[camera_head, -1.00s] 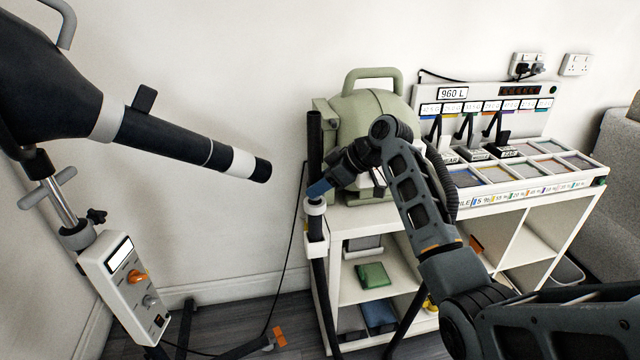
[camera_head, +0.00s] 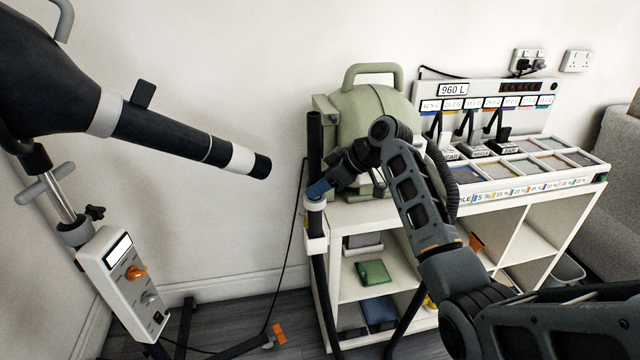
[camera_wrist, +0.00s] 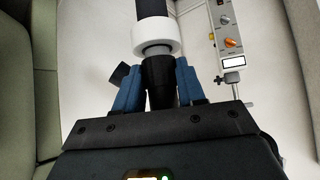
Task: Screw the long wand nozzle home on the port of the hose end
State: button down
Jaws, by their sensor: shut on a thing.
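The long wand nozzle (camera_head: 314,135) is a black tube standing upright at the left end of the cart. The hose end sits below it in a white ring holder (camera_head: 315,205); that ring also shows in the wrist view (camera_wrist: 156,37). A grey collar (camera_wrist: 157,51) shows between the white ring and the black tapered base of the nozzle (camera_wrist: 158,75). My gripper (camera_head: 320,188) is shut on that base, with blue fingers on both sides in the wrist view (camera_wrist: 157,85). The nozzle looks in line with the hose end. The thread is hidden, so I cannot tell how tightly they meet.
A green dryer unit (camera_head: 365,125) stands on the white cart (camera_head: 395,213) right behind my gripper. A tray rack (camera_head: 530,185) is to the right. A large stand dryer (camera_head: 170,133) reaches in from the left. A black cable hangs by the wall left of the cart.

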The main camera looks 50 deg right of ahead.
jog(key=shift+f+b, duration=0.3)
jog(key=shift+f, duration=0.15)
jog(key=shift+p, duration=0.35)
jog(key=shift+s+a+m+t+h+p, duration=0.15)
jog(key=shift+m+t+h+p, duration=0.25)
jog(key=shift+m+h+p, duration=0.7)
jog(key=shift+a+m+h+p, duration=0.15)
jog(key=shift+m+h+p, duration=0.45)
jog(key=shift+m, duration=0.4)
jog(key=shift+f, duration=0.15)
